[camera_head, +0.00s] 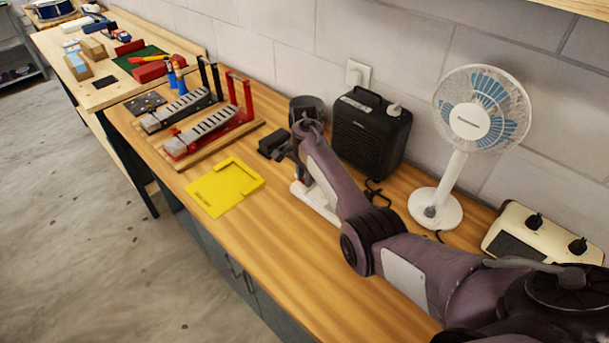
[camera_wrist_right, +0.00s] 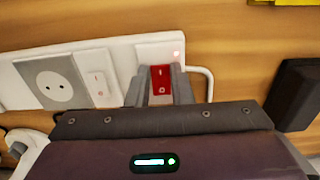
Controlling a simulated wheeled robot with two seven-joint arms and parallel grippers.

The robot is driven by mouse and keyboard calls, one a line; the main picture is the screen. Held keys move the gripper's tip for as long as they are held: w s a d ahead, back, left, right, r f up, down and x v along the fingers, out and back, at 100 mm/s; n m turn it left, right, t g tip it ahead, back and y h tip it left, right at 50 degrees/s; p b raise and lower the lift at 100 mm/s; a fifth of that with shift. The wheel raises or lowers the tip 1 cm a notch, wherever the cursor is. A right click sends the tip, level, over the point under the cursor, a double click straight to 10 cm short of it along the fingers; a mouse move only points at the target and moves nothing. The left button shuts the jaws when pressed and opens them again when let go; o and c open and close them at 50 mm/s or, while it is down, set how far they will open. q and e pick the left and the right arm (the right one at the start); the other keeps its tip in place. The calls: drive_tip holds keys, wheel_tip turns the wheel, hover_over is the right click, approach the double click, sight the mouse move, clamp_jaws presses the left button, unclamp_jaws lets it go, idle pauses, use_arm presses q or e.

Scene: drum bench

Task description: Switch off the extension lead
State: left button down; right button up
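The white extension lead (camera_head: 318,202) lies on the wooden bench, partly hidden under my right arm in the head view. In the right wrist view, the lead (camera_wrist_right: 124,68) has a grey round socket, a small white rocker switch and, at its right end, a red rocker switch (camera_wrist_right: 161,74) marked I and O. A small reddish light (camera_wrist_right: 177,54) glows beside the red switch. My right gripper (camera_wrist_right: 160,88) has its fingers apart, one on each side of the red switch. I cannot tell whether they touch it. My left gripper is not in view.
A black heater-like box (camera_head: 372,133), a white fan (camera_head: 450,190) and a cream box with knobs (camera_head: 535,235) stand along the wall. A small black block (camera_head: 272,142) and a yellow tray (camera_head: 222,188) lie nearby. The front of the bench is clear.

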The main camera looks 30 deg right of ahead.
clamp_jaws()
drive_tip(key=shift+w+d+g+y+b, duration=0.2)
drive_tip(key=shift+d+g+y+b, duration=0.2)
drive_tip(key=shift+y+b, duration=0.7)
drive_tip(key=shift+r+y+b, duration=0.1)
drive_tip(key=shift+y+b, duration=0.2)
drive_tip(key=shift+b, duration=0.1)
drive_tip(key=shift+r, duration=0.1)
drive_tip(key=o, duration=0.6)
unclamp_jaws()
